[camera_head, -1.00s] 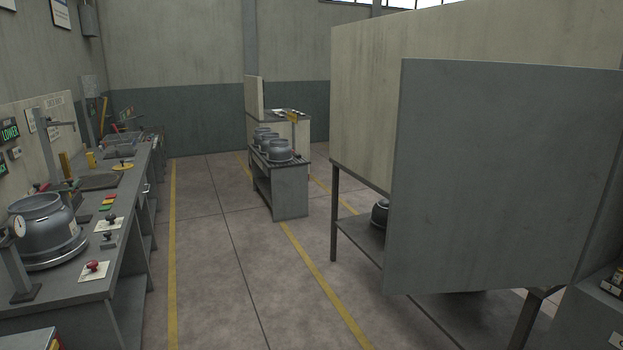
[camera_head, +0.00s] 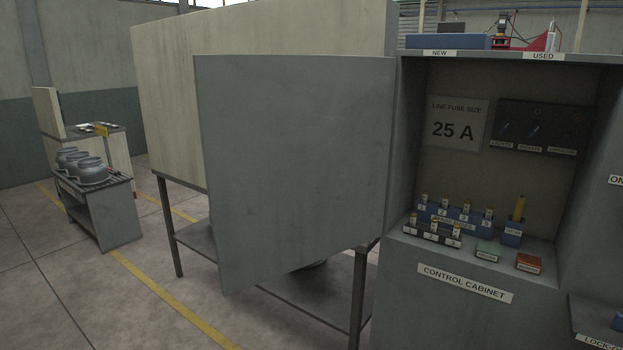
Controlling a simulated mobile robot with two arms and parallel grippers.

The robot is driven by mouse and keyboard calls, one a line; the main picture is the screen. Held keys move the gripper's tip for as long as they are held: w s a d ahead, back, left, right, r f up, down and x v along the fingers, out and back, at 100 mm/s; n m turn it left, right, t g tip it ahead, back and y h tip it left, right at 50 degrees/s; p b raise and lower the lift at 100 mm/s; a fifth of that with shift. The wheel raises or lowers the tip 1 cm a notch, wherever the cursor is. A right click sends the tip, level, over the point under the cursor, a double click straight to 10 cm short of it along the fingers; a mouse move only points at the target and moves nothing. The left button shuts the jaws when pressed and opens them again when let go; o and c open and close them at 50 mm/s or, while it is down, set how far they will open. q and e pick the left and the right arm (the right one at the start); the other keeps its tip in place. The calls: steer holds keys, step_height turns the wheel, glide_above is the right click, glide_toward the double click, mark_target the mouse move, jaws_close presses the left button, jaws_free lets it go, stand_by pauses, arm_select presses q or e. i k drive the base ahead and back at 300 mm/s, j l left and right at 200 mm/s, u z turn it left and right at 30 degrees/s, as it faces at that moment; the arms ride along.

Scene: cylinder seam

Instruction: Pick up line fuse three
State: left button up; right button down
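The open control cabinet (camera_head: 462,282) stands at the right in the head view. Inside, a dark front block (camera_head: 431,235) holds a short row of three upright fuses with pale labels. The rightmost fuse in this row (camera_head: 457,230) may be line fuse three; its number is too small to read surely. Behind it, a blue rack (camera_head: 455,216) holds several more upright fuses over numbered labels. A yellow tool (camera_head: 519,207) stands in a blue holder to the right. Neither gripper is in view.
A green box (camera_head: 487,251) and an orange-red box (camera_head: 528,263) sit on the cabinet shelf. A large grey panel (camera_head: 295,165) stands left of the cabinet opening. Trays marked NEW and USED are on top. Open floor lies at the left, near a stand with pots (camera_head: 92,171).

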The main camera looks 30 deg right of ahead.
mark_target(457, 230)
steer(key=i+z, duration=0.1)
steer(key=z, duration=0.85)
steer(key=i+j+z, duration=0.15)
steer(key=z, duration=0.35)
steer(key=j+z, duration=0.1)
steer(key=z, duration=0.4)
steer(key=i+j+z, duration=0.2)
steer(key=j+z, duration=0.2)
steer(key=j, duration=0.55)
steer(key=i+j+z, duration=0.1)
steer(key=j+z, duration=0.3)
steer(key=j, duration=0.55)
steer(key=k+j+z, duration=0.1)
steer(key=j+z, duration=0.3)
steer(key=j, duration=0.6)
steer(key=k+j, duration=0.25)
steer(key=j, duration=0.2)
steer(key=k+j, duration=0.25)
steer(key=j, duration=0.15)
steer(key=i+l, duration=0.15)
steer(key=l, duration=0.2)
steer(key=i+l, duration=0.2)
steer(key=l+u, duration=0.15)
steer(key=u, duration=0.4)
